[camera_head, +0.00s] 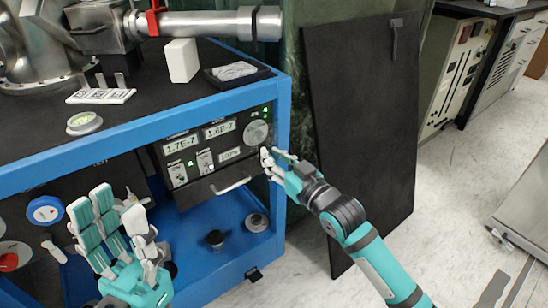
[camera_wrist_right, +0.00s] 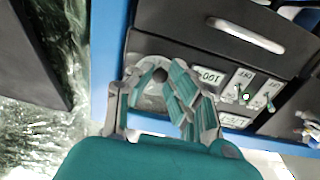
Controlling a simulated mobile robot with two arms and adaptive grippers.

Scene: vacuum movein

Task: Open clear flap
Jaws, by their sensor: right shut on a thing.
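The dark control panel (camera_head: 222,153) sits in the blue frame, with lit readouts, two small switch plates and a round grey dial (camera_head: 256,132). I cannot clearly make out a clear flap. My right gripper (camera_head: 272,160) is at the panel's right edge, just below the dial. In the right wrist view my right gripper (camera_wrist_right: 160,85) has its fingers closed around a small dark knob (camera_wrist_right: 160,75) in front of the dial; the fingers partly hide the contact. My left gripper (camera_head: 120,225) is open and empty, in front of the blue frame at lower left.
A silver handle (camera_head: 231,186) sticks out below the panel. The black top (camera_head: 140,100) carries a steel pipe, a white block and a small tray. A black board (camera_head: 360,130) leans to the right of the frame. The floor (camera_head: 460,200) at right is mostly clear.

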